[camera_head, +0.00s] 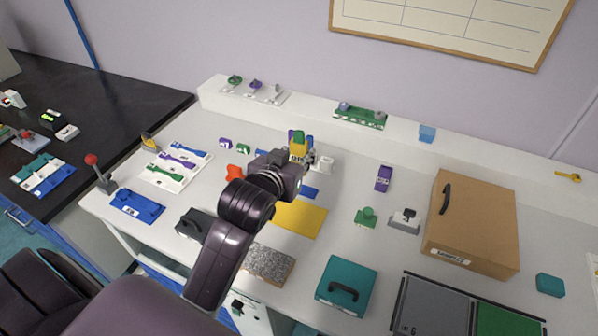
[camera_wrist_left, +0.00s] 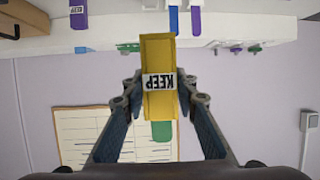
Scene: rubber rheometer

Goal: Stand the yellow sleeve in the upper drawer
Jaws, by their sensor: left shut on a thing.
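The yellow sleeve (camera_wrist_left: 158,60) has a white KEEP label, which reads upside down in the left wrist view. My left gripper (camera_wrist_left: 158,102) is shut on it, with one finger on each side. In the head view the sleeve (camera_head: 298,151) is at the end of my left arm, above the back middle of the white bench. A green piece (camera_wrist_left: 162,131) shows at the sleeve's lower end in the wrist view; I cannot tell whether it is inside or behind. An upper drawer cannot be made out clearly; white cabinet fronts (camera_head: 255,318) show below the bench edge. My right gripper is out of view.
A cardboard box (camera_head: 472,225) with a black handle stands at the right. A teal case (camera_head: 346,286), a speckled plate (camera_head: 268,263) and a yellow mat (camera_head: 300,217) lie on the bench. A red-knobbed lever (camera_head: 98,173) stands near the left edge.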

